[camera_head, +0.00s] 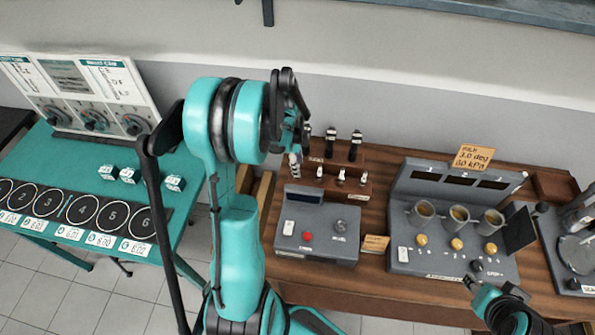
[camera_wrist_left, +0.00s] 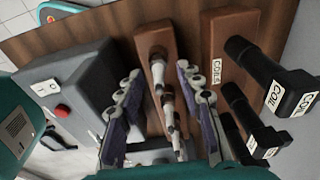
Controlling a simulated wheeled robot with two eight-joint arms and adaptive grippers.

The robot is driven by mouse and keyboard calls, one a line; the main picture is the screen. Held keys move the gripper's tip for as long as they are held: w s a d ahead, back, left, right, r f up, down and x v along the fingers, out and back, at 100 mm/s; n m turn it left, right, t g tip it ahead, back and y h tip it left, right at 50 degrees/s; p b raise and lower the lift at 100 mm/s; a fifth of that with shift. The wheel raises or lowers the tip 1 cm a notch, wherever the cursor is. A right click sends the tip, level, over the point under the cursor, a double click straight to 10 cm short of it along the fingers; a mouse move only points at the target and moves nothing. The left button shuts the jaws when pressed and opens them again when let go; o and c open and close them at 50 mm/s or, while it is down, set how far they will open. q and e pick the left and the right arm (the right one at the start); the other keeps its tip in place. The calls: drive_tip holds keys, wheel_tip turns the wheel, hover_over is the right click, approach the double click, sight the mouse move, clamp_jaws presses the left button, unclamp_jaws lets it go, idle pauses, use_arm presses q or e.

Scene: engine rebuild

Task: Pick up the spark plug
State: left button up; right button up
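Spark plugs with white bodies stand upright in a brown wooden rack; one (camera_head: 320,172) shows in the head view beside two others. In the left wrist view, a spark plug (camera_wrist_left: 158,72) heads the row on the rack's lower step. My left gripper (camera_head: 296,158) is over the rack's left end, pointing down. In the left wrist view, its two purple-padded fingers (camera_wrist_left: 158,88) are spread on either side of the plug row, with a gap to the plugs. The far plugs are partly hidden. My right gripper (camera_head: 470,283) is low at the right; its finger opening is unclear.
Black ignition coils (camera_head: 355,145) stand on the rack's upper step, close to the left gripper. A grey box with a red button (camera_head: 308,237) sits in front. A grey tester with three cups (camera_head: 453,265) is to the right. A teal table (camera_head: 150,210) stands left.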

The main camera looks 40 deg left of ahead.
use_arm(q)
clamp_jaws()
drive_tip(key=shift+r, duration=0.15)
